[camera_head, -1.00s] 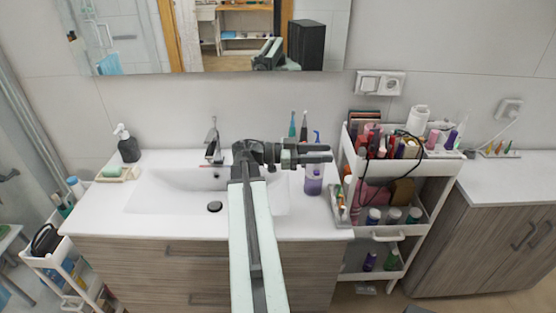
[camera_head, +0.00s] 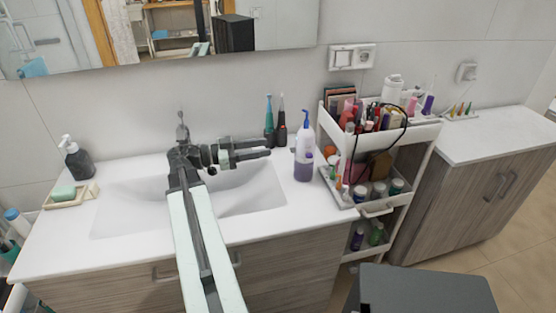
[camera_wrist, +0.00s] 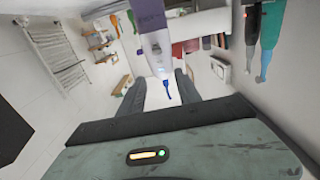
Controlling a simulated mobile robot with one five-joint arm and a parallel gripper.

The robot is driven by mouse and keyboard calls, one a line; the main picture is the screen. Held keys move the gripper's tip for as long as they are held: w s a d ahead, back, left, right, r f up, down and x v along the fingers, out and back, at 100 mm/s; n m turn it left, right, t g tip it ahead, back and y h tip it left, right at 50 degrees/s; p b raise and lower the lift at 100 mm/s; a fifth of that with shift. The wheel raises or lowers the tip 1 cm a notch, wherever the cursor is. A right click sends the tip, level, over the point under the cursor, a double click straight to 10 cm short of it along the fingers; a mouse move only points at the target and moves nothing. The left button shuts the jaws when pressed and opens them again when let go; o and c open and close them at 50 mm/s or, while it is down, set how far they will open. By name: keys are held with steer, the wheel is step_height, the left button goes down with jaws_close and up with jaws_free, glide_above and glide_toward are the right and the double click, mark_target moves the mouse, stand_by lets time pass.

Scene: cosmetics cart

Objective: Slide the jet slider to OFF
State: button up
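The water flosser (camera_head: 304,155) stands upright at the right end of the sink counter, with a white body, a purple lower part and a blue nozzle. In the wrist view the flosser (camera_wrist: 155,40) appears upside down, its blue nozzle pointing down between my fingers. A small mark shows on its white body, but I cannot tell the jet slider or its position. My gripper (camera_head: 270,147) points right toward the flosser, to its left and apart from it. In the wrist view my gripper (camera_wrist: 160,82) has its fingers apart, with nothing between them.
A teal toothbrush (camera_head: 269,121) and a dark one (camera_head: 282,122) stand behind my gripper by the wall. A crowded white cart (camera_head: 425,133) is right of the flosser. The sink basin (camera_head: 240,190) lies below my arm. A soap dispenser (camera_head: 76,160) is far left.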

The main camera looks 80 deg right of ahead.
mark_target(293, 150)
steer(key=s+d+f+b, duration=0.1)
steer(key=s+d+f, duration=0.1)
steer(key=s, duration=0.5)
steer(key=shift+s+d, duration=0.15)
steer(key=shift+d, duration=0.5)
steer(key=shift+f, duration=0.1)
jaws_close()
stand_by(0.9)
